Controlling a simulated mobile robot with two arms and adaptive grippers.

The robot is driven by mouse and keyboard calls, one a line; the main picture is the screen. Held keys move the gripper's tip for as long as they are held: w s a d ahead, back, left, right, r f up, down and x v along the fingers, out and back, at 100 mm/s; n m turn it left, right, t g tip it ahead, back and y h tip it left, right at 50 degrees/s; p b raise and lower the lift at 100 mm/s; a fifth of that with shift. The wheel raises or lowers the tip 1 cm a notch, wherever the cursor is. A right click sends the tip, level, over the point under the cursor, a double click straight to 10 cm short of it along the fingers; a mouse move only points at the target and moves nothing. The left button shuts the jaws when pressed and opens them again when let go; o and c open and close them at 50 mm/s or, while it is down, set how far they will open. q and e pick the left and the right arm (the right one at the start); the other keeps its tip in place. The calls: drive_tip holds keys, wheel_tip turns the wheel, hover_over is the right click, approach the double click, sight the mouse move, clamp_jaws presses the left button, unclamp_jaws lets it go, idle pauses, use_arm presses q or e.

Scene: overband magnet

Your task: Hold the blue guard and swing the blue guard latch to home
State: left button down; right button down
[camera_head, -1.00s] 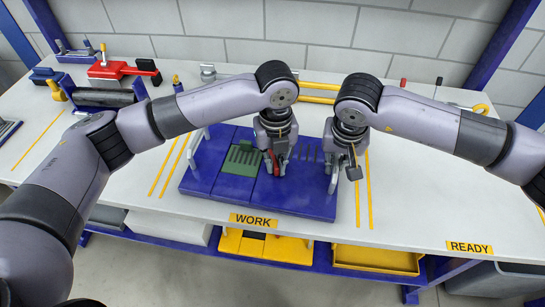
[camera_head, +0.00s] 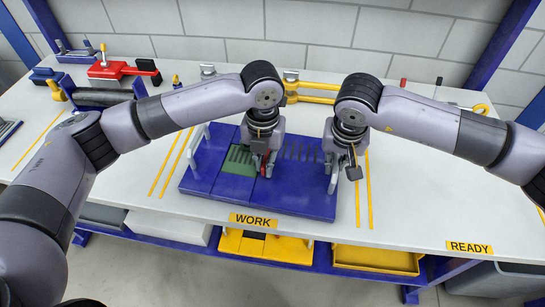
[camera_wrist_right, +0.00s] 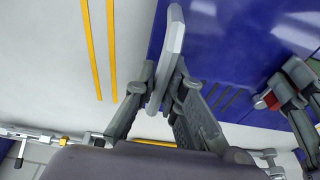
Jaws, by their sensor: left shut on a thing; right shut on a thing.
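The blue guard (camera_head: 300,195) is a flat blue panel with dark slots, lying on the work area; it also shows in the right wrist view (camera_wrist_right: 225,40). My right gripper (camera_head: 342,172) is shut on the pale grey handle (camera_wrist_right: 170,55) at the guard's right side. My left gripper (camera_head: 264,172) is over the panel's middle, near the green slotted part (camera_head: 240,160). It is shut on a small red piece, apparently the guard latch (camera_wrist_right: 267,98), mostly hidden by the fingers in the head view.
A second pale handle (camera_head: 193,146) stands at the panel's left side. Yellow lines mark the white bench on both sides. Red and blue fixtures (camera_head: 112,69) stand at the back left. The bench near the READY label (camera_head: 469,246) is clear.

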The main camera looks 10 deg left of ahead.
use_arm(q)
drive_tip(key=shift+a+m, duration=0.65)
drive_tip(key=shift+m, duration=0.45)
drive_tip(key=m, duration=0.1)
drive_tip(key=a+m, duration=0.1)
drive_tip(key=shift+w+a+m, duration=0.15)
drive_tip(key=shift+w+m, duration=0.2)
drive_tip(key=shift+m, duration=0.05)
drive_tip(key=c, duration=1.6)
unclamp_jaws()
drive_tip(key=shift+r, duration=0.1)
wheel_tip(320, 180, up, 12)
